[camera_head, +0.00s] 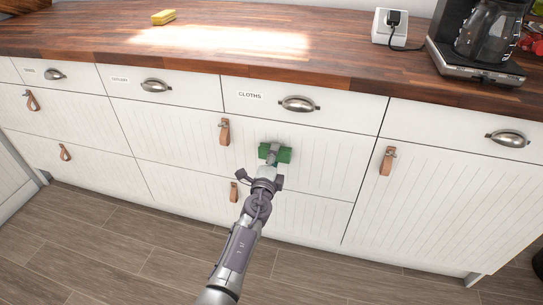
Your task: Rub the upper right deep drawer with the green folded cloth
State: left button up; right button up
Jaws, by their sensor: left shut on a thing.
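The upper right deep drawer (315,150) has a white grooved front and a brown leather pull (224,131). It looks shut. My left gripper (271,161) is in front of this drawer, to the right of the pull. It is shut on the green folded cloth (284,154). The cloth is at the drawer front, around its mid height, and the gripper hides part of it. I cannot tell for sure whether cloth and front touch. My right gripper is not in view.
Above is a shallow drawer labelled CLOTHS with a metal cup handle (299,104). The lower deep drawer's pull (234,191) is just left of my wrist. A wooden worktop (250,65) carries a yellow sponge (163,17), a socket block (389,27) and a coffee maker (478,55).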

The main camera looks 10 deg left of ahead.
aim_at(285, 159)
pick_arm(q)
jog(key=d, duration=0.1)
jog(key=s+d, duration=0.1)
jog(key=d, duration=0.1)
jog(key=shift+d+n+h, duration=0.15)
jog(key=shift+n+h, duration=0.15)
jog(key=shift+a, duration=0.7)
jog(key=w+a, duration=0.1)
jog(key=a, duration=0.6)
jog(key=shift+r+p, duration=0.2)
jog(key=shift+p, duration=0.15)
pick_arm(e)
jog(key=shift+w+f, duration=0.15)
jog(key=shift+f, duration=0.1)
pick_arm(q)
jog(key=shift+a+r, duration=0.1)
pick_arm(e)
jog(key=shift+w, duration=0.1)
pick_arm(q)
jog(key=shift+r+p, duration=0.15)
jog(key=shift+p, duration=0.2)
jog(key=shift+r, duration=0.1)
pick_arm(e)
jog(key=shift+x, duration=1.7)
